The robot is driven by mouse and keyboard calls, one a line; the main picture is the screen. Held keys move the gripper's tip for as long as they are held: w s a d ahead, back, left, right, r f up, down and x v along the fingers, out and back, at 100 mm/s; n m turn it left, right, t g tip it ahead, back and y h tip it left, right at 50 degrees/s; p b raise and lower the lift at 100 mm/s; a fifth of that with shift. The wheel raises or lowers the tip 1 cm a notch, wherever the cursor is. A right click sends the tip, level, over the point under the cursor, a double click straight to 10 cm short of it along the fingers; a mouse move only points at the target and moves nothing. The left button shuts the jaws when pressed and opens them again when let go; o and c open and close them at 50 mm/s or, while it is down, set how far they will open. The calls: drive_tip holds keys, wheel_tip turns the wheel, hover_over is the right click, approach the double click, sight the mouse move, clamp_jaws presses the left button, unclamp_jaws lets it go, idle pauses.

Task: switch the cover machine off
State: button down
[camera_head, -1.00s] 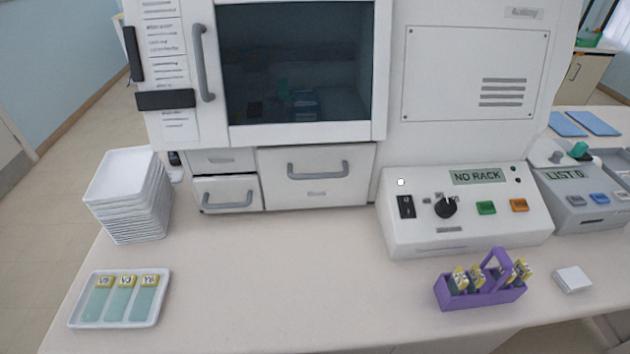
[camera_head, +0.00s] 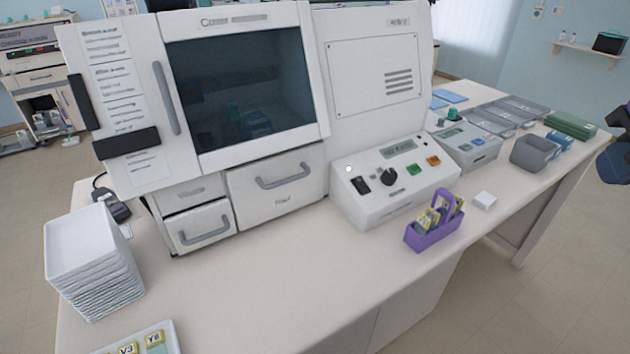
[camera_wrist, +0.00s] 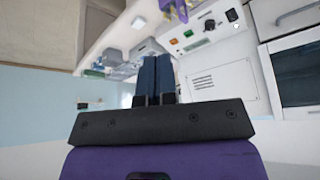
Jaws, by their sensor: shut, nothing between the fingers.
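The cover machine (camera_head: 378,60) is a large white cabinet with a dark window, standing on the bench. Its control box (camera_head: 372,205) juts out at its lower right, with a black rocker switch (camera_head: 360,185), a black knob (camera_head: 388,177), a green button (camera_head: 413,167), an orange button (camera_head: 433,160) and a small display whose text is too blurred to read. In the wrist view the control box (camera_wrist: 190,50) appears upside down beyond the fingers. My gripper (camera_wrist: 155,60) is shut and empty, apart from the box. The rocker's position cannot be told.
A purple rack with slides (camera_head: 430,238) stands in front of the control box, beside a small white block (camera_head: 484,200). White trays (camera_head: 90,265) are stacked at left, near a slide tray (camera_head: 165,340). A grey device (camera_head: 468,150) stands right of the box. The bench middle is clear.

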sight(360, 179)
drive_tip(key=shift+a, duration=0.35)
drive_tip(key=shift+w, duration=0.1)
drive_tip(key=w+a+f+n+y, duration=0.1)
drive_tip(key=w+a+f+n, duration=0.3)
drive_tip(key=w+a+n, duration=0.2)
drive_tip(key=w+a+f+n+y, duration=0.1)
drive_tip(key=w+a+f+n, duration=0.3)
drive_tip(key=w+n, duration=0.6)
drive_tip(key=w+a+f+n+y, duration=0.1)
drive_tip(key=w+a+f+n, duration=0.4)
drive_tip(key=w+a+n, duration=0.3)
drive_tip(key=shift+w+a+n+g, duration=0.25)
drive_tip(key=shift+w+n+g, duration=0.2)
drive_tip(key=shift+w, duration=0.5)
drive_tip(key=shift+x, duration=6.95)
drive_tip(key=shift+w+a, duration=0.1)
drive_tip(key=shift+w, duration=0.05)
